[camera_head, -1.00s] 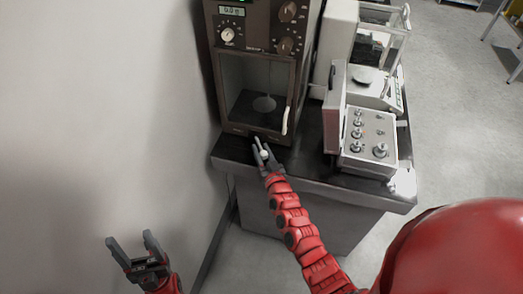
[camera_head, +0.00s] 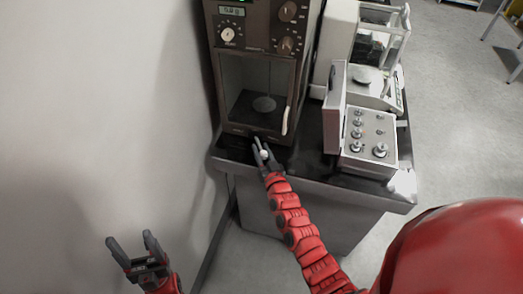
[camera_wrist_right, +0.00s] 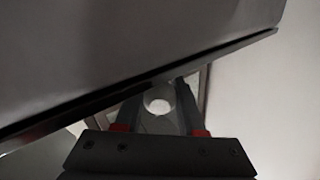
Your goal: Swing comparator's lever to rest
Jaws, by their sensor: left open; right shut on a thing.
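The comparator (camera_head: 232,52) is a tall dark brown cabinet with a small display, dials and a glazed front window. The lever's pale ball knob (camera_head: 264,155) is low at the cabinet's front. My right gripper (camera_head: 260,146) is shut on the lever there. In the right wrist view the knob (camera_wrist_right: 159,102) shows between the two dark fingers (camera_wrist_right: 158,108). The lever's shaft is mostly hidden, so I cannot tell its exact angle. My left gripper (camera_head: 135,246) is open and empty at the lower left, away from the comparator.
The comparator stands on a dark-topped table (camera_head: 300,163). To its right are an open box of metal weights (camera_head: 370,142) and a glass-cased balance (camera_head: 378,50). A pale wall (camera_head: 110,110) is close on the left.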

